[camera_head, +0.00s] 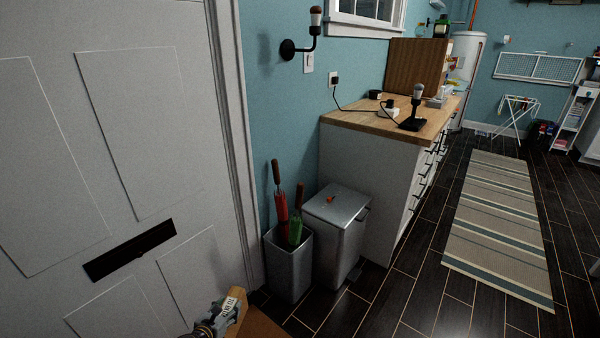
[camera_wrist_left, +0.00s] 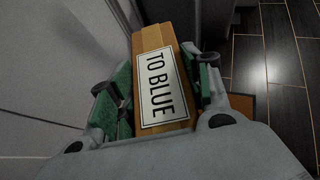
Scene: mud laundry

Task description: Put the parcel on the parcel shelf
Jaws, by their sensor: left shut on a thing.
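The parcel (camera_wrist_left: 152,38) is a brown cardboard box with a white label reading "TO BLUE". In the left wrist view it sits between the two fingers of my left gripper (camera_wrist_left: 165,90), which is shut on it. In the head view my left gripper (camera_head: 218,318) is at the bottom, in front of the white door, and the parcel (camera_head: 238,298) shows in it with its label partly visible. My right gripper is in neither view. I cannot make out which surface is the parcel shelf.
A grey umbrella bin (camera_head: 289,268) with red and green umbrellas and a lidded bin (camera_head: 336,235) stand beside the white door (camera_head: 130,130). A wood-topped counter (camera_head: 365,122) holds small devices. A striped rug (camera_head: 490,240) lies on the dark floor, which is mostly clear at right.

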